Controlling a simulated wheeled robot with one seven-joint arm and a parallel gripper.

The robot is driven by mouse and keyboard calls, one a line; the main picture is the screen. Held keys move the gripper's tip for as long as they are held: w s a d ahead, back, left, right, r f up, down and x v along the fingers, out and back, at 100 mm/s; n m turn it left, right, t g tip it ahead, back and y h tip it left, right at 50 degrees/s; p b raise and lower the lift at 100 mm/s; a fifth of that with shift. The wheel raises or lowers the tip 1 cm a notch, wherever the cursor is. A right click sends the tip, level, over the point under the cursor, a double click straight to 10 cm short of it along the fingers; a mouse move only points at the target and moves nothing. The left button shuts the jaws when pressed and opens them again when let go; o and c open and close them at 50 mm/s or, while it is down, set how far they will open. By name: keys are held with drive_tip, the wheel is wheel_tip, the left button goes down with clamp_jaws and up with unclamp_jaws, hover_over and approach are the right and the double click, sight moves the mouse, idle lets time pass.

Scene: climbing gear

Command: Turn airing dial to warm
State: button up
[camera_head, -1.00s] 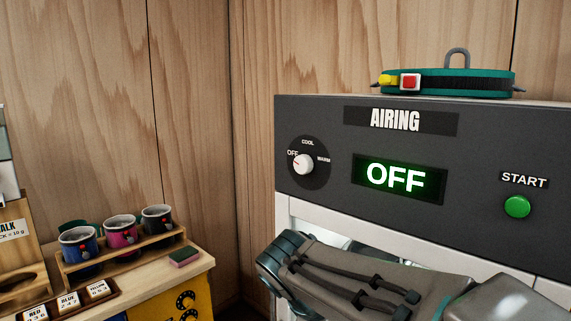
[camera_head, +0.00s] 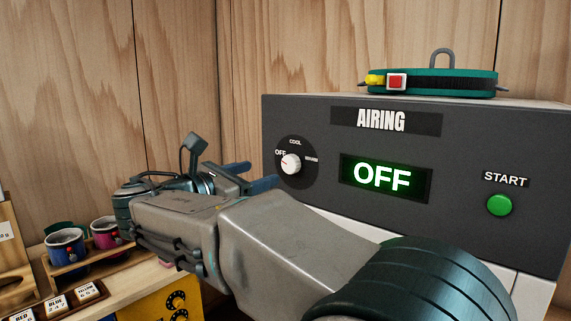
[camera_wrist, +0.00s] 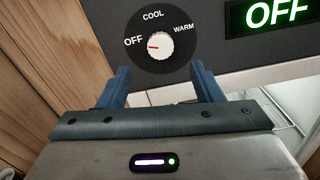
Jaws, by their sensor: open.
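The airing dial (camera_head: 291,164) is a white knob on a round black plate marked OFF, COOL and WARM, on the front of the dark grey panel (camera_head: 470,140). Its red pointer is toward OFF. The lit green display (camera_head: 385,178) reads OFF. My gripper (camera_head: 256,176) is open and empty, just left of and in front of the dial in the head view. In the wrist view the dial (camera_wrist: 159,46) sits ahead of and between the two blue fingers of my gripper (camera_wrist: 160,82), and neither finger appears to touch it.
A green START button (camera_head: 499,205) is at the panel's right. A green belt (camera_head: 435,82) with a red buckle lies on top of the panel. A wooden rack with mugs (camera_head: 66,243) stands at lower left. The wooden wall is close behind.

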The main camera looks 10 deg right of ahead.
sight(288, 164)
drive_tip(key=p+x, duration=0.1)
drive_tip(key=x, duration=0.8)
drive_tip(key=shift+w+d, duration=0.15)
drive_tip(key=shift+d, duration=0.05)
drive_tip(key=c, duration=1)
